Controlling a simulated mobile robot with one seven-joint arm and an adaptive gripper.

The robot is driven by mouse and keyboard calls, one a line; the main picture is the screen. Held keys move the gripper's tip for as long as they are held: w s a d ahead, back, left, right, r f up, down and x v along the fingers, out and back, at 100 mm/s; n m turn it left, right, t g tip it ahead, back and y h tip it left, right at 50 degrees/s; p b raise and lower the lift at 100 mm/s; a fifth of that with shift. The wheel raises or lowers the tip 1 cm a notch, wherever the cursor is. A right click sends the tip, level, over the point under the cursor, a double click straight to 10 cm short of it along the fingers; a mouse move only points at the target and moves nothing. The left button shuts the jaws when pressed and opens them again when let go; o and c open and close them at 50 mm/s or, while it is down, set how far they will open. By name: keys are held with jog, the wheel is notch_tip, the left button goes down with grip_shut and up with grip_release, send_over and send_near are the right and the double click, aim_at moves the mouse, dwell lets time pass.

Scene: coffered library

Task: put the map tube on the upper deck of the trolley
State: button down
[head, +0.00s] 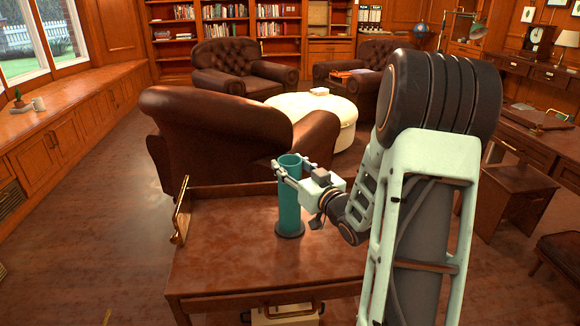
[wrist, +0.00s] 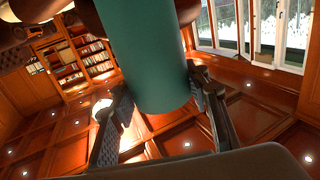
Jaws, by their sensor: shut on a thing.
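The map tube (head: 290,205) is a teal cylinder with an open top and a dark ring at its foot. It is upright over the trolley's brown wooden upper deck (head: 225,255), with its foot at or very near the surface; I cannot tell if it bears weight. My gripper (head: 293,168) comes from the right and is shut on the tube near its top. In the wrist view the tube (wrist: 145,60) fills the space between the two dark fingers (wrist: 160,115). The trolley's lower part is mostly hidden.
A brass handle (head: 181,210) rises at the deck's left edge. A brown leather sofa (head: 215,135) stands just behind the trolley, with a cream round ottoman (head: 335,112) beyond. A desk (head: 540,125) is at the right. The deck's left part is bare, and open floor (head: 90,220) lies left.

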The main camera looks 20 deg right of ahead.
jog(key=c, duration=1.1)
grip_release()
jog(key=shift+f, duration=0.1)
jog(key=shift+r, duration=0.2)
jog(key=s+d+p, duration=0.1)
jog(key=s+p, duration=0.1)
jog(key=s, duration=1)
jog(key=shift+d, duration=0.2)
